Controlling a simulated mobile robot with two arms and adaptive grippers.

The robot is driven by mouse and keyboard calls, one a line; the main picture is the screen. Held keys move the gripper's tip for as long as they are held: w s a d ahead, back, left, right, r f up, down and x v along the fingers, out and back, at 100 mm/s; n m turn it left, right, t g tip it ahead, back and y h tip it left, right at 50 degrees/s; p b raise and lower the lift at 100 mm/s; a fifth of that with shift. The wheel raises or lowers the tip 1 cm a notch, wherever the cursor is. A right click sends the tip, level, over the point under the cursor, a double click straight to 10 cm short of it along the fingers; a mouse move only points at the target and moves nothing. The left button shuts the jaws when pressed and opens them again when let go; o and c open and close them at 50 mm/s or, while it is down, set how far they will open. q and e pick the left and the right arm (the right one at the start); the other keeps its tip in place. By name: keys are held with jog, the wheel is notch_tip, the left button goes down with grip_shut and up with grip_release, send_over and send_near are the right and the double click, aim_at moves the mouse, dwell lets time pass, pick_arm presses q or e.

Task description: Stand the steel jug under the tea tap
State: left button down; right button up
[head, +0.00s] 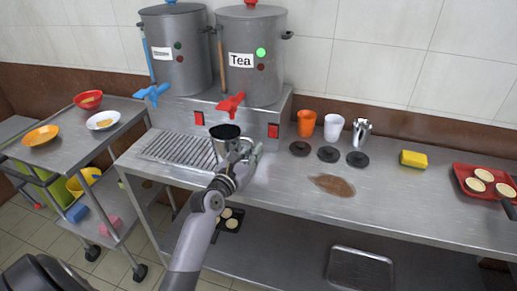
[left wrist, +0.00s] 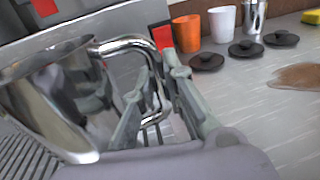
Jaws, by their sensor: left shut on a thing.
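My left gripper (head: 243,152) is shut on the handle of the steel jug (head: 222,146). In the left wrist view the jug (left wrist: 45,105) is shiny and fills the left side, its handle between my gripper's fingers (left wrist: 154,100). The jug looks upright, its dark open mouth facing up. In the head view it is by the right end of the drip grate, just below the red tea tap (head: 231,104) on the pot labelled Tea (head: 250,80). I cannot tell whether its base touches the surface. My right gripper is not in view.
A second pot (head: 177,60) with a blue tap (head: 153,94) stands left, above the drip grate (head: 175,149). Orange (head: 306,124) and white cups (head: 333,128), another steel vessel (head: 361,133) and black lids (head: 328,154) stand right. A brown spill (head: 332,185) marks the counter.

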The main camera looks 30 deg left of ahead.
pick_arm(q)
jog(key=shift+w, duration=0.35)
jog(key=shift+w+a+r, duration=0.1)
jog(key=shift+w, duration=1.15)
jog(key=shift+w+f, duration=0.35)
jog(key=shift+f, duration=0.55)
jog(key=shift+s, duration=0.1)
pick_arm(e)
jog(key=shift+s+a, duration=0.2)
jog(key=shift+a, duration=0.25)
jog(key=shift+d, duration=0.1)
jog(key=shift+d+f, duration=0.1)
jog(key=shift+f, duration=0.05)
pick_arm(q)
jog(key=c, duration=1.7)
grip_release()
jog(key=shift+f, duration=0.1)
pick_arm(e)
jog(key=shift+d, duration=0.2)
pick_arm(q)
jog(key=shift+o, duration=0.2)
